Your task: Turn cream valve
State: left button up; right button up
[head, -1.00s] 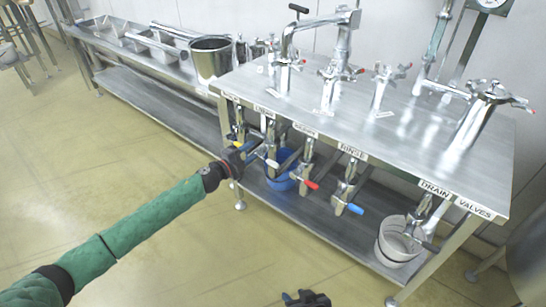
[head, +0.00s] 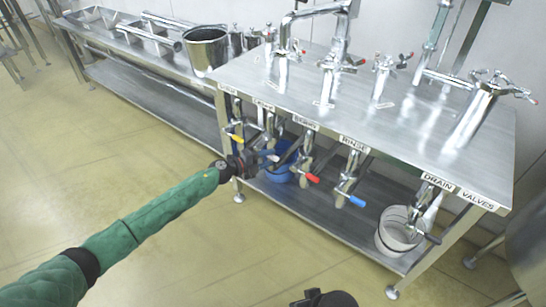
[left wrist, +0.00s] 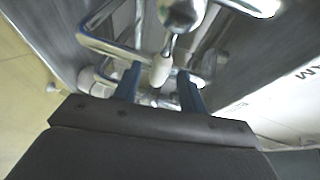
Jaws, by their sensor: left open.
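The cream valve's pale lever (left wrist: 160,72) hangs from a shiny metal stem in the left wrist view, between the two blue fingers of my left gripper (left wrist: 160,88). The fingers stand apart on either side of it; whether either touches it I cannot tell. In the head view, my left gripper (head: 262,158) is at the valve row under the table's front edge, and the pale lever tip (head: 274,158) shows just beyond it. My right gripper (head: 325,299) shows only as a dark part at the bottom edge; its fingers are not clear.
Yellow (head: 235,138), red (head: 313,178) and blue (head: 357,201) valve levers hang close by under the steel table (head: 420,130). A blue bucket (head: 280,174) and a white bucket (head: 392,238) stand on the lower shelf. The floor in front is clear.

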pick_arm(q)
jog(key=shift+x, duration=1.35)
grip_shut()
